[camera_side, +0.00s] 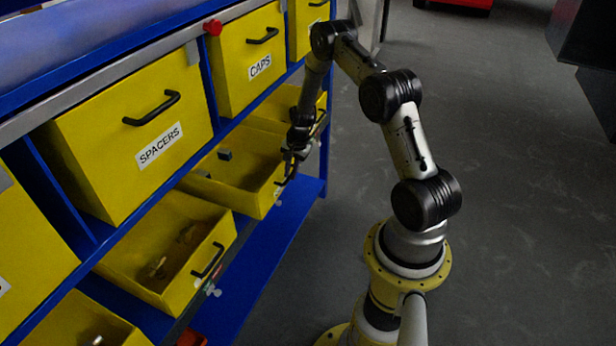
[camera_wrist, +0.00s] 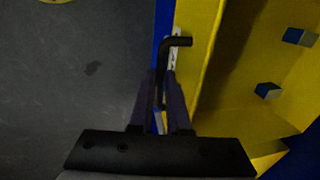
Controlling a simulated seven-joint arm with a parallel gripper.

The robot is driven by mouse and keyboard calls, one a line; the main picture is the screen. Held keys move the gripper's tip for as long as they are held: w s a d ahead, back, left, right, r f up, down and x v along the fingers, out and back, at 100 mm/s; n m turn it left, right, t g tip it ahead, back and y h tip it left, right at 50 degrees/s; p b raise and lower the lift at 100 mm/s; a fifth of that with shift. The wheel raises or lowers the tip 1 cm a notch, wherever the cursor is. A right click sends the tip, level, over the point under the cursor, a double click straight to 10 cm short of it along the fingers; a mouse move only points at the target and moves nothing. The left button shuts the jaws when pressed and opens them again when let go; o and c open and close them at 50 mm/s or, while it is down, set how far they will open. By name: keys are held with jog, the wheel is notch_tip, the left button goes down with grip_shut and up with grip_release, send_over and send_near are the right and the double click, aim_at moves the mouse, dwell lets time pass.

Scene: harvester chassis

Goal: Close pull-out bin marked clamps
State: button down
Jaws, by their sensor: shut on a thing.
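A yellow pull-out bin (camera_side: 262,196) in the lower row stands pulled out, with small blue-grey blocks inside. My gripper (camera_side: 284,181) is at its front and shut on the black bar handle. In the wrist view the handle (camera_wrist: 177,42) runs between the fingers of my gripper (camera_wrist: 161,83), beside the yellow bin front (camera_wrist: 205,35). Part of a white label (camera_wrist: 174,58) shows behind the handle, but its text cannot be read. No label reading clamps is legible, so I cannot confirm which bin bears it.
Another lower bin (camera_side: 138,262) is also out, nearer the camera, with brownish parts inside. Closed bins marked SPACERS (camera_side: 100,150) and CAPS (camera_side: 235,85) sit above. A blue shelf (camera_side: 262,262) runs below. The grey floor (camera_side: 510,200) to the right is clear.

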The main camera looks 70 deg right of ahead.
aim_at(279, 165)
jog(key=shift+w, duration=2.3)
jog(key=shift+w+r, duration=0.1)
jog(key=shift+w, duration=0.05)
jog(key=c, duration=0.9)
grip_release()
jog(key=shift+s, duration=0.2)
jog(key=s+r, duration=0.1)
jog(key=r, duration=0.8)
jog(key=s+r, duration=0.1)
jog(key=r, duration=0.3)
jog(key=shift+s+r, duration=0.2)
jog(key=shift+s, duration=0.15)
